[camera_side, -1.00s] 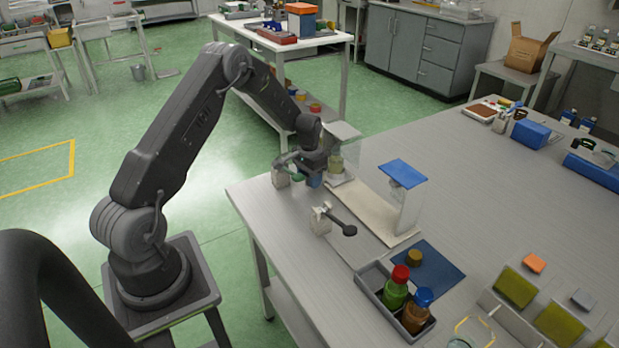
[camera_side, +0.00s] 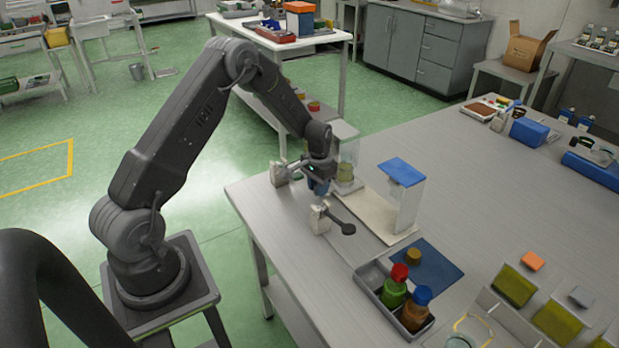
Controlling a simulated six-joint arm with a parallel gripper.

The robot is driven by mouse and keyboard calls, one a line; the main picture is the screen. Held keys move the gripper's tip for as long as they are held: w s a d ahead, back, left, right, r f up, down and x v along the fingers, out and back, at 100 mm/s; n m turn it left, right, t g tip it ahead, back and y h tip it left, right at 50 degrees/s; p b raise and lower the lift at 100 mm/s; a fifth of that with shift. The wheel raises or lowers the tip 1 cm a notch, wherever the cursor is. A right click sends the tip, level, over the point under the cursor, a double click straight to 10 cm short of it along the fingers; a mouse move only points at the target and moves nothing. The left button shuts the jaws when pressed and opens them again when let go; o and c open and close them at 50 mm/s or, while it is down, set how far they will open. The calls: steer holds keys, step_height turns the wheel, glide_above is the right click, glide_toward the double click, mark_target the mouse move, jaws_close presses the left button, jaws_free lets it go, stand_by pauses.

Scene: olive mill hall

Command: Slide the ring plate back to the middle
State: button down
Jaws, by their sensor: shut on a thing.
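The ring plate (camera_side: 349,187) appears to be the small pale plate under a greenish jar (camera_side: 345,172), at the left end of a cream base board. Its ring cannot be made out. My gripper (camera_side: 320,189) is low over the table, just left of this plate and between two pale blocks. It is shut, with a bit of blue at its fingertips. My wrist hides the exact hold and part of the plate. A clear panel stands behind the jar.
The far pale block (camera_side: 279,174) and the near one with a black-knobbed lever (camera_side: 346,228) flank my gripper. A blue-topped clear stand (camera_side: 404,172) rises at the board's right end. A grey tray (camera_side: 373,289) with bottles is nearer.

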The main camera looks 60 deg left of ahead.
steer(key=d, duration=0.6)
steer(key=shift+d, duration=0.35)
steer(key=c, duration=0.9)
jaws_free()
step_height(320, 180, up, 14)
steer(key=shift+a+f, duration=0.1)
steer(key=shift+f, duration=0.05)
